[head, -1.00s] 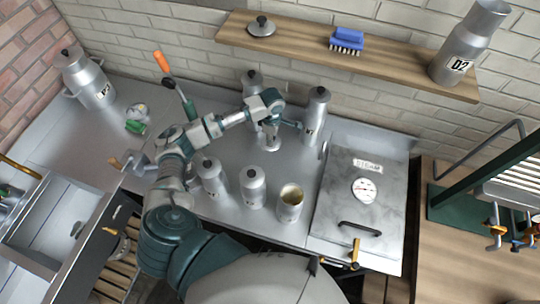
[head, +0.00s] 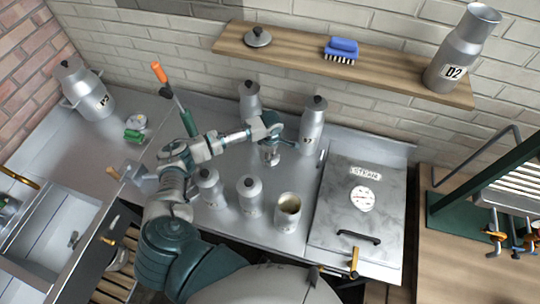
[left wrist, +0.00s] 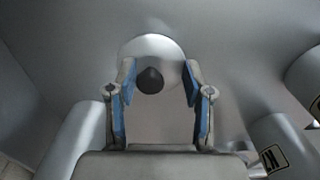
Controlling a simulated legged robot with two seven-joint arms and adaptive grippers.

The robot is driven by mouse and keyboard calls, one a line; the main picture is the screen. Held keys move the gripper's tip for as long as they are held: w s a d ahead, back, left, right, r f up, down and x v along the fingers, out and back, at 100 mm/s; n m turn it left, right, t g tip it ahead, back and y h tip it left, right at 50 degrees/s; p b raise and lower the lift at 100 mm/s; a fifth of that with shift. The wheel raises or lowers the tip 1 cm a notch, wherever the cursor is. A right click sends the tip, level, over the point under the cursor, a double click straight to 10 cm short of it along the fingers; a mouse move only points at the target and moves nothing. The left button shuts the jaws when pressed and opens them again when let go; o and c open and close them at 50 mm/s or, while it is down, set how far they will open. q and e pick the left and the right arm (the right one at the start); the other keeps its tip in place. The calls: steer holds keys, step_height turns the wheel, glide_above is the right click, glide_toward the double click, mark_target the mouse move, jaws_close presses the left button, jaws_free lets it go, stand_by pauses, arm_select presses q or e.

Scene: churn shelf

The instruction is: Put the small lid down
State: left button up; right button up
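The small lid is a pale metal disc with a dark round knob (left wrist: 150,80) in the left wrist view. My left gripper (left wrist: 158,68) is open, with one blue-padded finger on each side of the knob and gaps showing beside it. In the head view my left gripper (head: 273,132) is above a small metal can (head: 270,156) on the steel counter. The lid is hidden there by the gripper, so I cannot tell whether it sits fully on the can. My right gripper is not in view.
Lidded cans (head: 313,128), (head: 249,100), (head: 208,188) and (head: 250,195) stand close around. An open can (head: 288,212) stands in front. A steel box (head: 355,225) with a gauge is on the right. A wall shelf (head: 400,78) holds another lid (head: 258,38) and a blue brush (head: 341,49).

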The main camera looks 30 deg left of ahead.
arm_select(q)
steer(key=shift+d+r, duration=0.35)
steer(key=shift+r, duration=0.1)
step_height(320, 180, up, 5)
step_height(320, 180, up, 6)
steer(key=shift+a, duration=0.15)
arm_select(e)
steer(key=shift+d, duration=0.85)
